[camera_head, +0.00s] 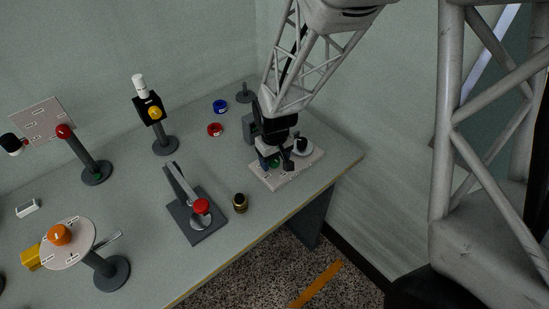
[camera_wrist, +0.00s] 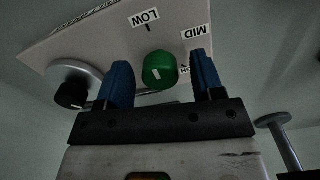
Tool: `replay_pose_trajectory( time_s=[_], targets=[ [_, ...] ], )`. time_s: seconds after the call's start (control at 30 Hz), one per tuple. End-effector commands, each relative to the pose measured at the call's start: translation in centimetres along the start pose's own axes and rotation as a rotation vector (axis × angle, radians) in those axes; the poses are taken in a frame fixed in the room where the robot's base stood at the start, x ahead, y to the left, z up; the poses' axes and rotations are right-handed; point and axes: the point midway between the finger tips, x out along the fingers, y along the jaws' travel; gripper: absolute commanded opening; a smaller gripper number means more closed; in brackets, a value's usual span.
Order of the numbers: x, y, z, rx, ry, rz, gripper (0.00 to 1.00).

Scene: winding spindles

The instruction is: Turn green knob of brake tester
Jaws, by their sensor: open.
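The brake tester (camera_head: 297,178) is a pale panel near the right end of the table. Its green knob (camera_wrist: 160,70) shows in the wrist view, with a small white mark on its face. The labels LOW and MID stand around it, and a third label is partly hidden behind a finger. My gripper (camera_wrist: 162,63) is open, with one blue finger on each side of the knob. Gaps show between both fingers and the knob, so it is not gripped. In the head view my gripper hides most of the green knob (camera_head: 275,163).
A silver disc with a black knob (camera_wrist: 70,92) sits beside the green knob, close to the left finger. A grey spindle (camera_wrist: 275,125) stands at right. A black-and-gold jar (camera_head: 240,203) and a red-knobbed lever device (camera_head: 201,206) stand left of the tester on the table.

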Motion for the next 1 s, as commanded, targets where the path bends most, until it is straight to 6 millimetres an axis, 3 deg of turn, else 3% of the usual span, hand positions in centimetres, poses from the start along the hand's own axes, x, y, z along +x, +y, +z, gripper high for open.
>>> replay_pose_trajectory(
  time_s=[0.17, 0.4, 0.5, 1.0],
  targets=[
    [-0.02, 0.00, -0.01, 0.000, 0.000, 0.000, 0.60],
    [-0.03, 0.00, -0.01, 0.000, 0.000, 0.000, 0.23],
    [-0.04, 0.00, -0.01, 0.000, 0.000, 0.000, 0.12],
    [-0.12, -0.01, -0.06, 0.107, 0.002, 0.000, 0.12]
  ],
)
